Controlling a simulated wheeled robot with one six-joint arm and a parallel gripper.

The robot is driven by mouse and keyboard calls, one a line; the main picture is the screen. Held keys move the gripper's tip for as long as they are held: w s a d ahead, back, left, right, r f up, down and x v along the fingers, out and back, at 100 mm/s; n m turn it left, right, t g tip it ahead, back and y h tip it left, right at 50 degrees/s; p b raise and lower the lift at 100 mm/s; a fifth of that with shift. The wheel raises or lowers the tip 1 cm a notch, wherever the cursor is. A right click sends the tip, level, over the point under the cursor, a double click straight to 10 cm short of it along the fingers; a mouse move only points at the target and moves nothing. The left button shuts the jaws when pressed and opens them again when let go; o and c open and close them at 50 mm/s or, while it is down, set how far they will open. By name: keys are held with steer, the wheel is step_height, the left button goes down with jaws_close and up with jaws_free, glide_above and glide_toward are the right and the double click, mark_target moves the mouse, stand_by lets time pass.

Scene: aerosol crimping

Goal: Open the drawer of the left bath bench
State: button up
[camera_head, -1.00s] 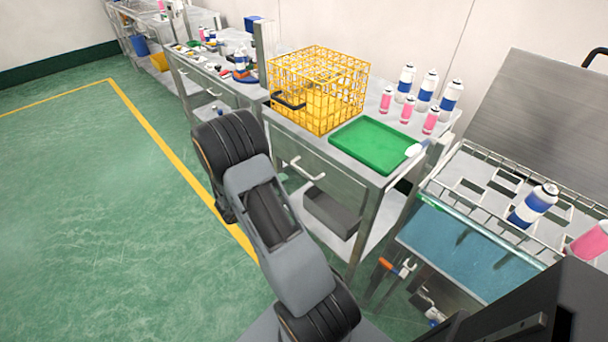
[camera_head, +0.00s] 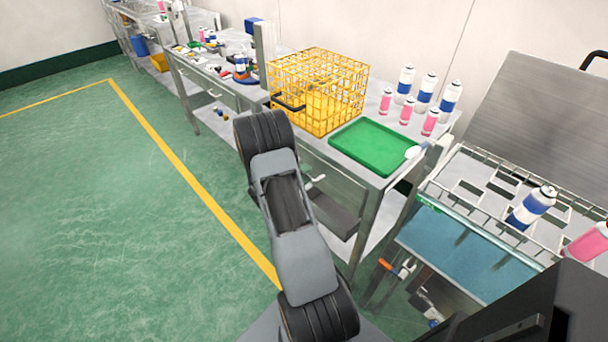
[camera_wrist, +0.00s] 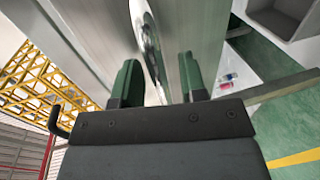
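The bench (camera_head: 372,192) beside the bath carries a drawer with a pale bar handle (camera_head: 316,181), partly hidden behind my arm in the head view. The drawer looks shut. In the wrist view, the drawer front (camera_wrist: 210,28) runs away from the camera and the shiny handle (camera_wrist: 152,45) stands out from it. My gripper (camera_wrist: 160,72) shows two green fingers set apart, with the handle ahead and between them. No grip on the handle shows. The gripper is hidden behind my arm in the head view.
A yellow wire basket (camera_head: 318,92), a green tray (camera_head: 374,146) and several spray cans (camera_head: 424,92) stand on the bench. A grey bin (camera_head: 338,214) is on its lower shelf. The blue bath (camera_head: 465,252) lies to the right. Green floor (camera_head: 90,220) is clear at left.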

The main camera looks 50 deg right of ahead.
jaws_close()
stand_by(0.5)
